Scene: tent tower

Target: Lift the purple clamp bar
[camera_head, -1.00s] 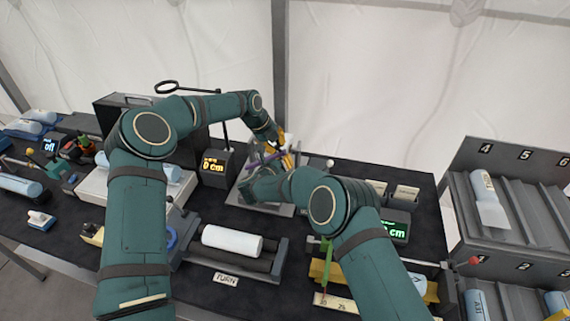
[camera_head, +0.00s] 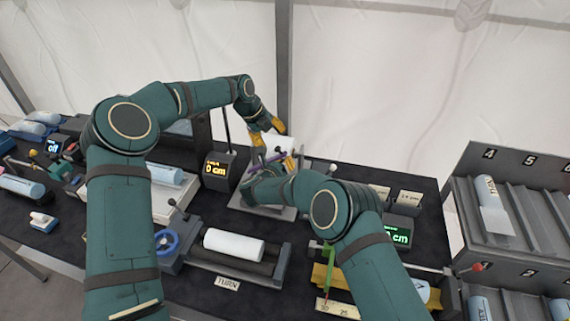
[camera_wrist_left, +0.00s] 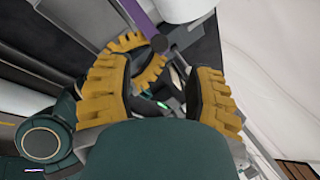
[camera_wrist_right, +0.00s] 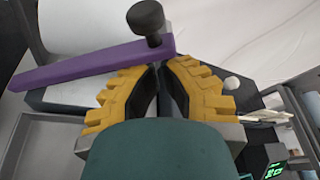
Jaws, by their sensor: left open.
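The purple clamp bar (camera_head: 262,161) is over the grey stand at the middle back of the table. In the right wrist view the clamp bar (camera_wrist_right: 85,66) runs across the picture, with a dark knob (camera_wrist_right: 146,20) at its right end. My right gripper (camera_wrist_right: 165,68) has its fingertips close together at that knob end; whether they pinch the bar is unclear. My left gripper (camera_head: 268,124) is open and empty, above and behind the bar. In the left wrist view the clamp bar (camera_wrist_left: 146,18) shows beyond its spread fingers (camera_wrist_left: 163,62), near the right gripper's yellow fingers.
A white roll (camera_head: 233,243) lies in a grey cradle in front. A display box (camera_head: 218,170) stands left of the stand, and a green-lit display (camera_head: 398,233) stands to the right. A numbered rack (camera_head: 520,165) is at the far right. My two grippers are close together.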

